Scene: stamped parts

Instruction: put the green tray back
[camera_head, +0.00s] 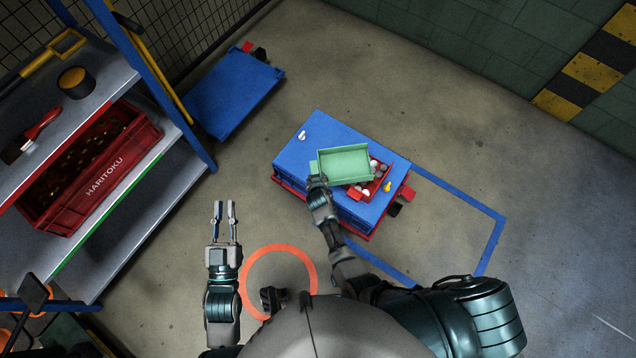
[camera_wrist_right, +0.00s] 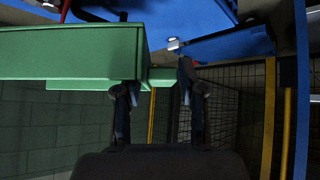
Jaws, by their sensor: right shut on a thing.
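The green tray (camera_head: 345,165) is a shallow, empty rectangular box over the blue-topped cart (camera_head: 308,133). It partly covers a red box (camera_head: 357,194) with pale round parts in it. I cannot tell whether the tray rests on that box or hangs just above it. My right gripper (camera_head: 318,181) is at the tray's left near corner. In the right wrist view, my right gripper (camera_wrist_right: 159,88) is shut on a small green tab at the end of the tray (camera_wrist_right: 70,52). My left gripper (camera_head: 224,212) is open and empty over the floor, left of the cart.
A shelf rack (camera_head: 178,140) at the left holds a red HARITOKU crate (camera_head: 100,160) and a brush (camera_head: 40,130). A second blue cart (camera_head: 235,95) stands behind. A yellow piece (camera_head: 387,186) lies on the near cart. An orange ring (camera_head: 247,270) marks the floor. Floor at right is clear.

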